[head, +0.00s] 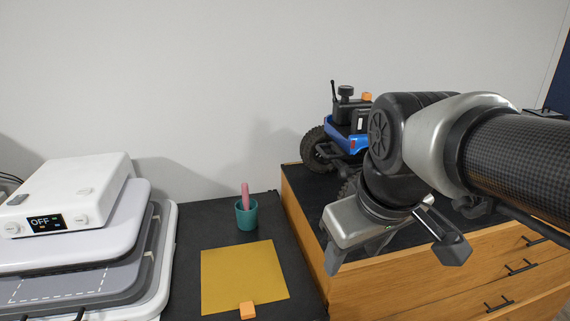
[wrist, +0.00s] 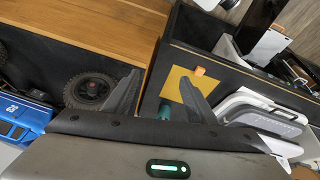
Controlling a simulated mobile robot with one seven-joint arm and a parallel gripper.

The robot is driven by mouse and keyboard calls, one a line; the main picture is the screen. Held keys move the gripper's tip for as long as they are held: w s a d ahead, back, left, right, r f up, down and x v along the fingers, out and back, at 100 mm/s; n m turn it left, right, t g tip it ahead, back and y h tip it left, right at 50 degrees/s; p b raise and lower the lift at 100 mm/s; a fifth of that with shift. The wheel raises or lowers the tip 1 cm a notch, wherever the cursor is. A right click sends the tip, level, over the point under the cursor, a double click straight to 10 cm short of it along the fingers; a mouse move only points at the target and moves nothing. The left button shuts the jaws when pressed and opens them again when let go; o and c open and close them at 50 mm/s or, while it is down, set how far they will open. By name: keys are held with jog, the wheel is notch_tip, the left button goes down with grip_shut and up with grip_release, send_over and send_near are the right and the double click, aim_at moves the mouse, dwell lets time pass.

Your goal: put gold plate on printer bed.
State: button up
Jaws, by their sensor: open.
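The gold plate (head: 240,278) is a flat square sheet lying on the dark counter, with an orange tab (head: 247,310) at its near edge. The plate also shows in the wrist view (wrist: 179,82), partly covered by a finger. My gripper (head: 357,256) is open and empty, above and to the right of the plate, over the edge of the wooden drawer unit. Its two fingers show apart in the wrist view (wrist: 160,100). I cannot identify the printer bed for certain; a dark machine with a pale panel (wrist: 266,46) stands past the plate in the wrist view.
A white press-like machine (head: 70,195) with an "OFF" display stands at the left. A teal cup (head: 246,216) with a pink item stands behind the plate.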

jog(key=w+a+f+n+g+b, duration=0.25)
jog(key=w+a+f+n, duration=0.25)
jog(key=w+a+n, duration=0.5)
jog(key=n+g, duration=0.2)
jog(key=n, duration=0.4)
send_over(247, 307)
notch_tip(247, 307, down, 6)
jog(key=f, duration=0.3)
jog(key=f+b, duration=0.1)
jog(key=f, duration=0.7)
jog(key=shift+s+d+f, duration=0.1)
jog(key=shift+s+d, duration=0.05)
jog(key=shift+s, duration=0.15)
jog(key=shift+w+f+b, duration=0.15)
jog(key=shift+f, duration=1.35)
jog(key=shift+w+f+b, duration=0.15)
jog(key=shift+f, duration=1.3)
jog(key=shift+c, duration=0.3)
